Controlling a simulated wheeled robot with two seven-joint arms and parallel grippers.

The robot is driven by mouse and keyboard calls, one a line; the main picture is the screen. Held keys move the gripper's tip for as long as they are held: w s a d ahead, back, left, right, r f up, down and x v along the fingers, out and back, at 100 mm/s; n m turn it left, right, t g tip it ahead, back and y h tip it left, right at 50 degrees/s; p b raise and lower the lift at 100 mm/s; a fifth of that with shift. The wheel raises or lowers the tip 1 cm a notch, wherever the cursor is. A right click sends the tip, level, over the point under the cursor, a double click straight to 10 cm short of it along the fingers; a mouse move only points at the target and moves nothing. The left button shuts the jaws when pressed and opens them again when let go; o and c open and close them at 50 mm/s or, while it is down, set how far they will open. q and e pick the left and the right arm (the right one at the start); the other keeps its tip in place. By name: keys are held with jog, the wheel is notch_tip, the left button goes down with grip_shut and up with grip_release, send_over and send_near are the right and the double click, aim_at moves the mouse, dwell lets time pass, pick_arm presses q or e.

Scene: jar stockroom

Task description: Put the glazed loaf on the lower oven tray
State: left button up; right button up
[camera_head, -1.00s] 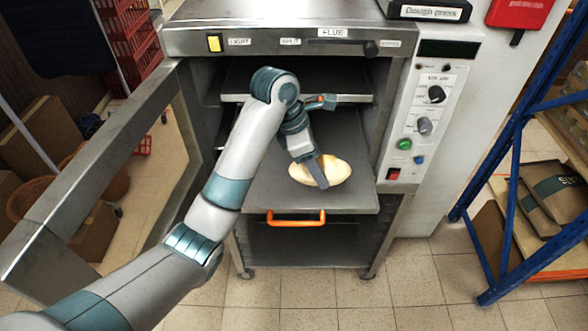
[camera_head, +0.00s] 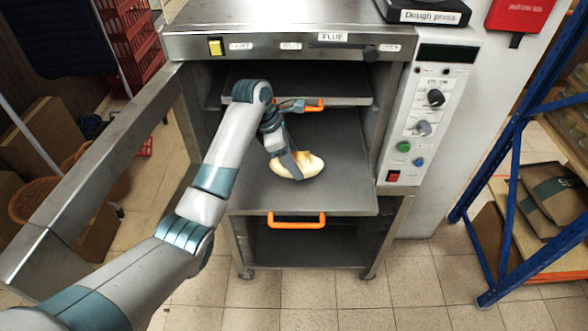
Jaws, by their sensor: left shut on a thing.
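The pale yellow glazed loaf (camera_head: 312,164) is at the lower oven tray (camera_head: 330,198), over its middle. The tray is pulled out of the oven, with an orange handle (camera_head: 296,220) at its front. My left gripper (camera_head: 292,168) is shut on the loaf from above, and its fingers cover part of it. I cannot tell whether the loaf's underside touches the tray. My right gripper is not in view.
The upper tray (camera_head: 345,92), with its own orange handle, sits above and behind. The open oven door (camera_head: 92,168) stands on the left. The control panel (camera_head: 428,120) and a blue rack (camera_head: 508,180) are on the right.

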pick_arm(q)
jog(key=shift+f+p, duration=0.35)
notch_tip(320, 180, down, 3)
jog(key=shift+r+p, duration=0.1)
jog(key=shift+p, duration=0.6)
jog(key=shift+f, duration=0.2)
jog(key=shift+f, duration=0.1)
jog(key=o, duration=1.2)
